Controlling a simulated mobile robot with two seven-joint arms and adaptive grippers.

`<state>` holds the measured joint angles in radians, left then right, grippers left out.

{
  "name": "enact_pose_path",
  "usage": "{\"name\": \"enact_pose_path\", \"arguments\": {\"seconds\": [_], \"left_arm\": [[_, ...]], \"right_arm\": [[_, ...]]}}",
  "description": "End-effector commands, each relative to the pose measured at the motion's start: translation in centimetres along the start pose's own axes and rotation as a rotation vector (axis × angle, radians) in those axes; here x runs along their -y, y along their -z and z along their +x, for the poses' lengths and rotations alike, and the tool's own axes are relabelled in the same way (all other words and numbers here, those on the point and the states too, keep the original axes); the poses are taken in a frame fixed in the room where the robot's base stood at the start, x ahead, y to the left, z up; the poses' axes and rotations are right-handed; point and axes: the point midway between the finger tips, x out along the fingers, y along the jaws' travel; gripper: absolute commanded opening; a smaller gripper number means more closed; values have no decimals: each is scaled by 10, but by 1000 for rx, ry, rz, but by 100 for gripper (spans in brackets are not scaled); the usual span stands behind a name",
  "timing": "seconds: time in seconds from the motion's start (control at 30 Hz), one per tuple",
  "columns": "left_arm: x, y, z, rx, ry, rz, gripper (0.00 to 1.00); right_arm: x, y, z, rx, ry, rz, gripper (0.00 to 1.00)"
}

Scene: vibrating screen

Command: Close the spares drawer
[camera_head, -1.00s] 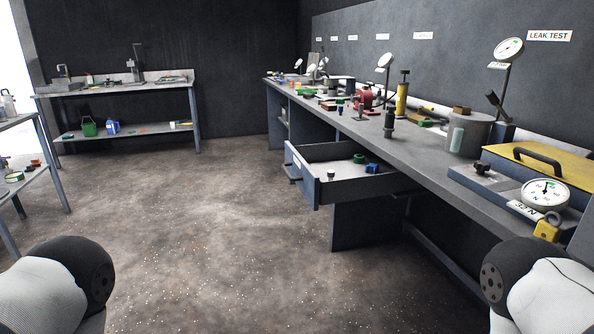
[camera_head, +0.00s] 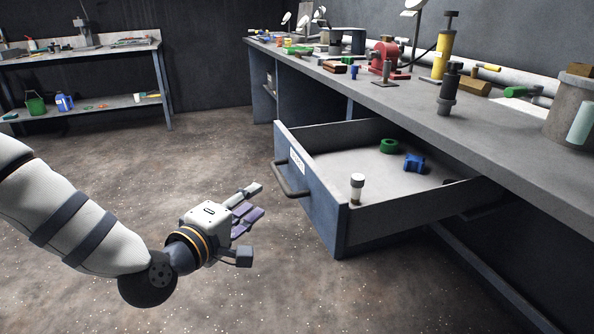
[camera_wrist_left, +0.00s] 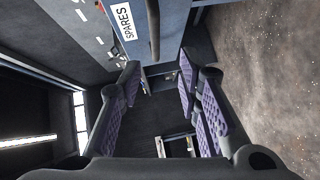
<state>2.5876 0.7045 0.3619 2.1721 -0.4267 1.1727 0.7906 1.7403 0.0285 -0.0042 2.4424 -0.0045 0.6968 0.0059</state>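The spares drawer (camera_head: 318,205) is pulled well out of the grey workbench, with a blue-grey front, a white label and a dark bar handle (camera_head: 291,181). Inside it are a green ring (camera_head: 389,146), a blue part (camera_head: 414,162) and a small white-capped vial (camera_head: 357,188). My left gripper (camera_head: 250,222) is open and empty, to the left of the drawer front and apart from the handle. In the left wrist view, the open fingers (camera_wrist_left: 168,80) show purple pads, and the drawer's SPARES label (camera_wrist_left: 122,20) is at the top. My right gripper is not in view.
The workbench top (camera_head: 400,97) carries a red device (camera_head: 384,58), a yellow cylinder (camera_head: 444,52) and a dark fitting (camera_head: 450,88) above the drawer. A second bench (camera_head: 85,52) stands at the back left. The floor before the drawer is clear.

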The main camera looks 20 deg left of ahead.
Motion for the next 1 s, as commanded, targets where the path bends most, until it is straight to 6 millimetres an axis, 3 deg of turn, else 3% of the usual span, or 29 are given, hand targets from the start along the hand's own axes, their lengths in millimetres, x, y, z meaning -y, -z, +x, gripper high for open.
{"name": "enact_pose_path", "arguments": {"seconds": [0.17, 0.4, 0.53, 0.7, 0.93, 1.0], "left_arm": [[-4, 2, 22, -4, -15, -3, 32], [-3, 1, 84, -4, -11, -2, 32], [-3, 1, 107, -3, -10, -3, 32], [-4, 2, 121, -3, -9, -5, 32], [-5, 2, 121, -3, -9, -5, 32], [-5, 2, 121, -3, -9, -5, 16]], "right_arm": [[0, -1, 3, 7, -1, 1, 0], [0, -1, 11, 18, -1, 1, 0], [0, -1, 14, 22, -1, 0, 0], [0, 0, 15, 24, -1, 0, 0], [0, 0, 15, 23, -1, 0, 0], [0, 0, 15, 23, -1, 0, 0]]}}
